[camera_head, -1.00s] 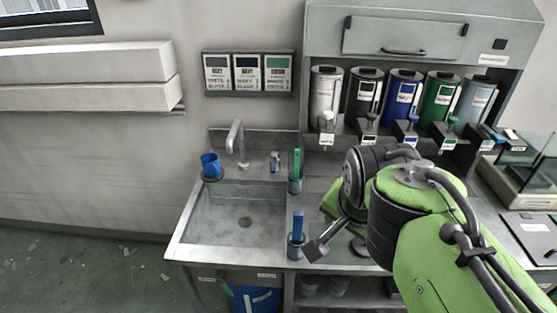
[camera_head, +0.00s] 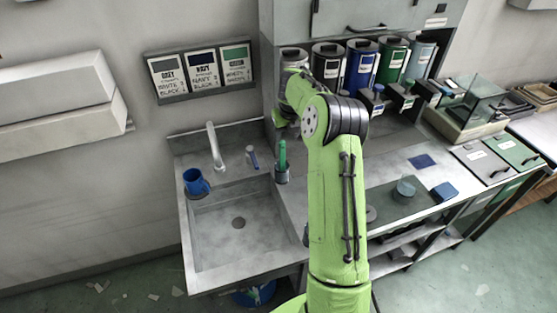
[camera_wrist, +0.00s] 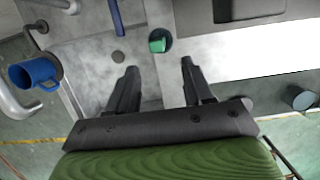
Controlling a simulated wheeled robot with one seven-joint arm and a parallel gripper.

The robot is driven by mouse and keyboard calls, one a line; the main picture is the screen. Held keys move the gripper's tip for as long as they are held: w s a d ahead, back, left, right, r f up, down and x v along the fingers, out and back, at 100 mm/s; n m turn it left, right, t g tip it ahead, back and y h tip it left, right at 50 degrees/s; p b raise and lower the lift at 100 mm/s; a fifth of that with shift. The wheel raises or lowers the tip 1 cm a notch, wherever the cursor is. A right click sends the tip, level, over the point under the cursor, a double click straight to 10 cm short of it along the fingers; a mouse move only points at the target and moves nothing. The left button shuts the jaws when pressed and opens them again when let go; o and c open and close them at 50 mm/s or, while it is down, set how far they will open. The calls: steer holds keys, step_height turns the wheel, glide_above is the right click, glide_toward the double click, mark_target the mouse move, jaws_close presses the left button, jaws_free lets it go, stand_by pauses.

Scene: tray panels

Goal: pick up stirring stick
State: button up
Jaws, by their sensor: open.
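An upright green stick (camera_head: 282,154), which looks like a stirring stick, stands in a small grey holder (camera_head: 282,175) at the sink's back right corner. In the wrist view a round green end in a dark holder (camera_wrist: 160,42) shows ahead of the fingertips, probably the same stick seen from above. My gripper (camera_wrist: 157,72) is open and empty, its two fingers apart, with the green end beyond them, roughly between their lines. In the head view my arm hides the gripper. A second holder (camera_head: 305,235) is mostly hidden behind my arm.
A blue mug (camera_head: 196,182) stands left of the sink basin (camera_head: 238,245), near the faucet (camera_head: 215,146). Several canisters (camera_head: 361,62) stand in the back rack.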

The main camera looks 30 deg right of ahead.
mark_target(282, 150)
steer(key=x, duration=0.3)
steer(key=p+x, duration=0.1)
steer(key=x, duration=0.6)
steer(key=shift+w+f, duration=0.2)
steer(key=shift+w, duration=0.15)
steer(key=shift+s+r, duration=0.1)
steer(key=shift+c, duration=1.4)
jaws_close()
